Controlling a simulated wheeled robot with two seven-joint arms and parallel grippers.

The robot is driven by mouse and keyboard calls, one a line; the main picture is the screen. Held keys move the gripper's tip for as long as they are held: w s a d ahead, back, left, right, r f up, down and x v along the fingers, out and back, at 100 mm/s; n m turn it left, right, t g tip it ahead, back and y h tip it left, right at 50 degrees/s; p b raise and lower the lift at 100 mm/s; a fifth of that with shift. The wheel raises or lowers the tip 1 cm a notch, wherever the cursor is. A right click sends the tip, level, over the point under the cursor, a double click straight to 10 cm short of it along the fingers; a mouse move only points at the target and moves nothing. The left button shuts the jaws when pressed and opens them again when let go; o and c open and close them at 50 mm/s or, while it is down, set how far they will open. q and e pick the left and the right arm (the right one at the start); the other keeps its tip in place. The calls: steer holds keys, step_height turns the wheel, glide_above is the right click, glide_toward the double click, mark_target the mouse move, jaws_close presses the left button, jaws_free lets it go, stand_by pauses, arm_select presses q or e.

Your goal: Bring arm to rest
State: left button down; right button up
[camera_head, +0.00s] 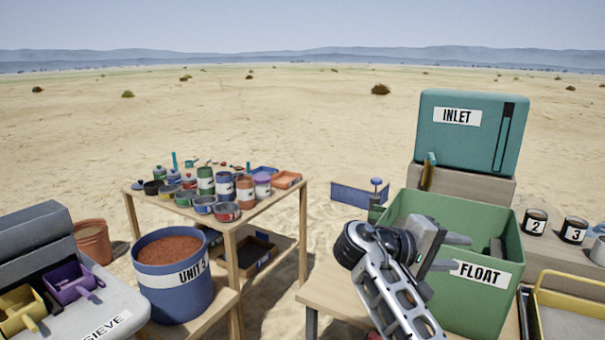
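My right arm (393,290) comes up from the bottom of the view and bends at a dark round joint. My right gripper (462,252) points to the right, in front of or over the green bin labelled FLOAT (480,310); I cannot tell its exact height. Its two fingers are apart, with nothing visible between them. The gripper and arm hide part of the bin's left side. My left arm and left gripper are not in view.
A teal INLET box (470,140) stands behind the bin. A blue UNIT bucket (173,290) full of reddish soil stands left. A wooden table (253,222) holds several cans and bowls. A SIEVE unit (95,315) is far left; a yellow-framed tray (572,325) is lower right.

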steer(key=s+a+f+n+t+y, duration=0.1)
steer(key=s+a+f+t+y, duration=0.15)
steer(key=f, duration=0.65)
steer(key=s+a+f+n+t+y, duration=0.1)
steer(key=s+f+n+y, duration=0.2)
steer(key=f, duration=0.6)
steer(key=s+a+f+t+y, duration=0.1)
steer(key=s+a+f+y, duration=0.15)
steer(key=f+y, duration=0.45)
steer(key=s+a+f+m+t+y, duration=0.1)
steer(key=s+a+m+y, duration=0.1)
steer(key=s, duration=0.6)
steer(key=s+a+f+m+t+y, duration=0.1)
steer(key=s+a+y, duration=0.2)
steer(key=s, duration=0.6)
steer(key=shift+s+a+f+m+t, duration=0.25)
steer(key=shift+a+m+t, duration=0.1)
steer(key=shift+m, duration=0.05)
steer(key=shift+y, duration=0.25)
stand_by(3.2)
